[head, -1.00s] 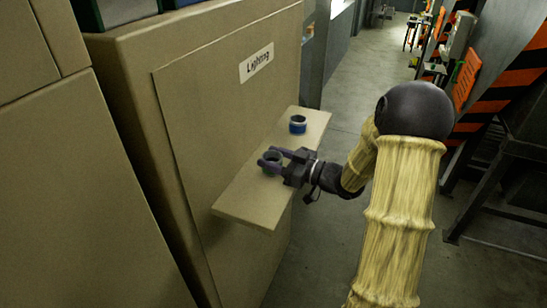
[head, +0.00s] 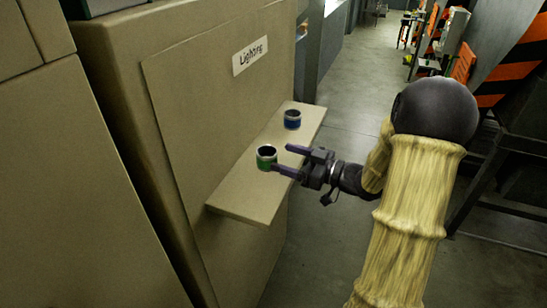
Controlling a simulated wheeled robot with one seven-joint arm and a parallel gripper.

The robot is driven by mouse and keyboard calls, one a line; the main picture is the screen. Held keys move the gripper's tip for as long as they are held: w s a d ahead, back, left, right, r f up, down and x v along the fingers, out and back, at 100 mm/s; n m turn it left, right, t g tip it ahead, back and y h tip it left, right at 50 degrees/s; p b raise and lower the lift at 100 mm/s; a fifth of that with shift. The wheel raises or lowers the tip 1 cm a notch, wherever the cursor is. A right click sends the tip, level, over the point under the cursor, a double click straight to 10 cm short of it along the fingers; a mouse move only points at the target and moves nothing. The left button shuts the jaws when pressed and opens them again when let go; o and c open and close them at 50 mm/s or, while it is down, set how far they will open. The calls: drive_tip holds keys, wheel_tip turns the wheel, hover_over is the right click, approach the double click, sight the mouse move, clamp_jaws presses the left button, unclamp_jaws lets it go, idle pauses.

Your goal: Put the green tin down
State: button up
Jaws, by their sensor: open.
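The green tin (head: 266,158) stands upright on the tan shelf (head: 240,197) that juts from the cabinet side. It is a short, open-topped can with a green band and a dark inside. My gripper (head: 281,158) is open just to the right of the tin, with its two dark fingers pointing left at it. The lower fingertip is close to the tin's right side; I cannot tell whether it touches. Nothing is between the fingers.
A blue tin (head: 292,120) stands on the shelf farther back. A "Lighting" label (head: 250,57) is on the cabinet panel above the shelf. The near end of the shelf is bare. Open grey floor lies to the right, with orange-and-black striped machinery (head: 520,55) beyond.

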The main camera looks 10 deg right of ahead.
drive_tip(key=b+v, duration=0.1)
drive_tip(key=v, duration=0.5)
drive_tip(key=shift+s, duration=0.1)
idle(0.6)
